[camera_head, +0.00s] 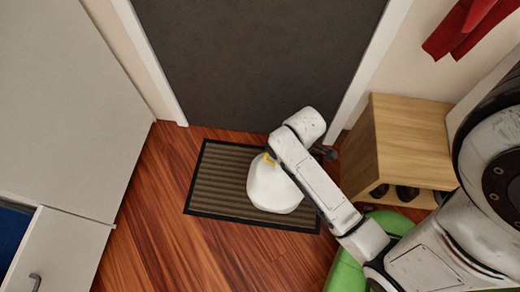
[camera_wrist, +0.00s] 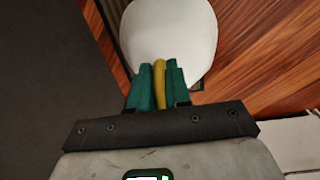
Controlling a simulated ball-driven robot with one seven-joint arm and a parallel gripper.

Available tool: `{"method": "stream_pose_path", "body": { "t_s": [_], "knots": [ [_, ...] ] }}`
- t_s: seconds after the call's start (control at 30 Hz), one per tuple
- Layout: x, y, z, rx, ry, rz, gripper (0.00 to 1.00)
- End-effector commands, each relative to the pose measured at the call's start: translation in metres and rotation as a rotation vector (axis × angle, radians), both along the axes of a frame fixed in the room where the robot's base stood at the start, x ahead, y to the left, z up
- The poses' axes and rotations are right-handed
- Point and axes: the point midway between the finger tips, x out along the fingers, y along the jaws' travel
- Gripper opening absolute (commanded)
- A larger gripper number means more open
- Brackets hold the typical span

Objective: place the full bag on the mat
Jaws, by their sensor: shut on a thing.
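The full bag (camera_head: 272,188) is white and rounded, with a yellow tie at its top. In the head view it appears over the right part of the mat (camera_head: 212,187), a brown ribbed mat with a dark border before the door. Whether the bag touches the mat is hard to tell. In the wrist view the white bag (camera_wrist: 168,35) lies just beyond my fingertips. My gripper (camera_wrist: 159,88) is shut on the yellow tie between its green fingers. In the head view my arm hides the fingers and part of the bag's right side.
The dark door (camera_head: 255,60) stands behind the mat. A wooden shoe shelf (camera_head: 410,140) is to the right, with a green round object (camera_head: 345,272) in front of it. Grey cabinets (camera_head: 65,110) line the left. Wooden floor (camera_head: 150,225) left of the mat is clear.

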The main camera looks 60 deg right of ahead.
Motion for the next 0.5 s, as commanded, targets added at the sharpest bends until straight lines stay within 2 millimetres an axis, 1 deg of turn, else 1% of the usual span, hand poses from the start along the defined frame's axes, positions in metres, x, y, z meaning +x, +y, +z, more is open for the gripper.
{"method": "stream_pose_path", "body": {
  "t_s": [0.13, 0.27, 0.5],
  "knots": [
    [0.002, -0.001, 0.000, -0.004, -0.005, 0.001, 0.00],
    [0.014, -0.003, -0.007, -0.003, -0.007, 0.001, 0.00],
    [0.055, -0.010, -0.026, -0.004, -0.007, 0.002, 0.00]
  ]
}}
